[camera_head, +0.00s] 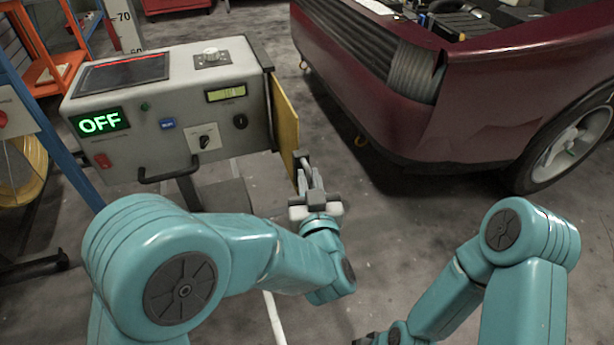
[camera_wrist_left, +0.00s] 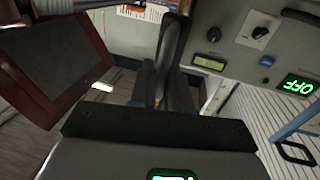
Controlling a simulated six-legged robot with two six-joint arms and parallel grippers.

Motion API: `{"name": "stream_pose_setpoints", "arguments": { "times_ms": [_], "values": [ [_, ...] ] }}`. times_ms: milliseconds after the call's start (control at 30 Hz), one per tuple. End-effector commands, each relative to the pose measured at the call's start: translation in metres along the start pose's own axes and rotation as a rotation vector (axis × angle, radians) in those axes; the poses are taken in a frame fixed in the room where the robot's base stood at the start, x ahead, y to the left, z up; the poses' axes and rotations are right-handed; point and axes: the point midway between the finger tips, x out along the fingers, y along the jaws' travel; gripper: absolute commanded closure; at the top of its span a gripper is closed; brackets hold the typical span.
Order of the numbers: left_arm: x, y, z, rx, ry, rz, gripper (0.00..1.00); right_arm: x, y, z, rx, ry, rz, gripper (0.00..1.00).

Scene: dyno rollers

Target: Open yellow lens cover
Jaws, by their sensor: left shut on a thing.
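The yellow lens cover (camera_head: 285,118) is a flat upright panel at the right side of the grey control box (camera_head: 218,141). It stands out from the box and shows nearly edge-on in the head view. My left gripper (camera_head: 304,162) is shut on the cover's lower near edge; its fingertips hide the exact contact. In the left wrist view, the control box (camera_wrist_left: 238,47) shows at the upper right, and dark finger parts are in the middle. I cannot make out the yellow panel there. My right arm is at the lower right of the head view; its gripper's fingers are out of frame.
The box carries a green OFF display (camera_head: 100,122), knobs and a black handle (camera_head: 166,176). A dark red car (camera_head: 440,120) stands close on the right, with floor between. A blue post (camera_head: 50,145) and orange shelving (camera_head: 48,60) are at the left.

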Motion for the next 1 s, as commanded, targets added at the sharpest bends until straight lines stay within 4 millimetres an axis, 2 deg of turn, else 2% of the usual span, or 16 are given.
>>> {"name": "stream_pose_setpoints", "arguments": {
  "times_ms": [567, 600, 633, 1000],
  "values": [
    [-0.0069, 0.0019, 0.0002, 0.001, 0.001, 0.002, 1.0, 0.0006, 0.0004, -0.0003, 0.0, 0.001, 0.0, 0.56],
    [-0.0071, 0.0019, 0.0002, 0.001, 0.001, 0.002, 0.76, 0.0006, 0.0004, -0.0003, 0.0, 0.001, 0.0, 0.56],
    [-0.0072, 0.0019, 0.0003, 0.001, 0.001, 0.002, 0.69, 0.0006, 0.0004, -0.0003, 0.0, 0.001, 0.0, 0.56],
    [-0.0079, 0.0016, 0.0, 0.0, 0.001, 0.001, 0.69, 0.0007, 0.0004, -0.0003, 0.0, 0.001, 0.0, 0.56]
  ]
}}
